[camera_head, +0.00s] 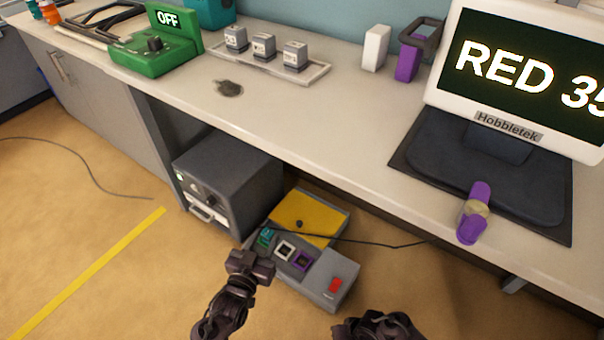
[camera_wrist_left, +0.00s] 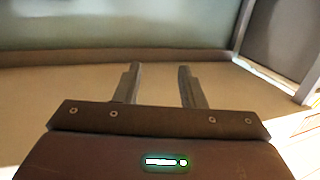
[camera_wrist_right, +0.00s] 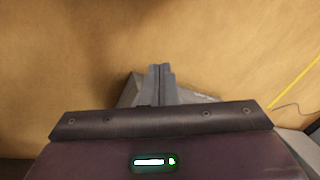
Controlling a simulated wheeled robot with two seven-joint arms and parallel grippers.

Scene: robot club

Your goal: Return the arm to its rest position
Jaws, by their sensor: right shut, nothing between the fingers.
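My left gripper (camera_head: 256,258) shows low in the head view, in front of the floor unit below the bench. In the left wrist view its two fingers (camera_wrist_left: 158,82) stand apart with nothing between them. My right arm (camera_head: 378,326) shows only in part at the bottom edge of the head view, and its fingertips cannot be made out there. In the right wrist view the right fingers (camera_wrist_right: 160,72) are together and empty, over tan floor with part of a grey object behind them.
A grey floor unit (camera_head: 322,283) with a yellow panel and a grey box (camera_head: 232,185) stand below the bench edge. The bench (camera_head: 310,125) holds a green device (camera_head: 155,55), a tray (camera_head: 318,72) of small blocks, a monitor (camera_head: 508,120) and a purple item (camera_head: 480,195). Floor at left is mostly clear.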

